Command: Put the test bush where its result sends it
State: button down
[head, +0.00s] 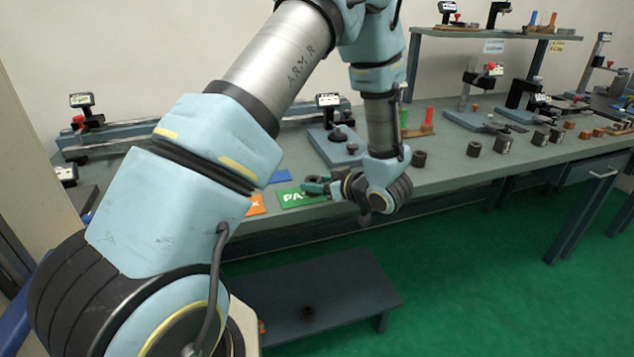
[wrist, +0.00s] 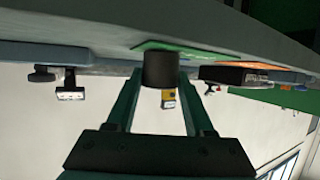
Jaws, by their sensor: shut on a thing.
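My gripper (wrist: 160,98) is shut on a dark cylindrical bush (wrist: 160,70), which stands out between the two teal fingertips in the upside-down wrist view. In the head view my gripper (head: 316,185) is low over the right part of the green card (head: 295,197) lettered "PA…" at the bench's front edge. The green card also shows in the wrist view (wrist: 190,51), right at the end of the bush. I cannot tell whether bush and card touch. An orange card (head: 257,205), mostly hidden by my arm, lies left of the green one.
A blue card (head: 275,176) lies behind the green one. A gauge stand on a blue-grey base (head: 338,148) stands farther back. Several dark cylinders, one of them nearest my wrist (head: 419,159), stand along the bench to the right. A low dark shelf (head: 325,290) is below the bench.

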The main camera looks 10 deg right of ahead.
jog(key=shift+c, duration=1.4)
grip_release()
jog(key=shift+f, duration=0.1)
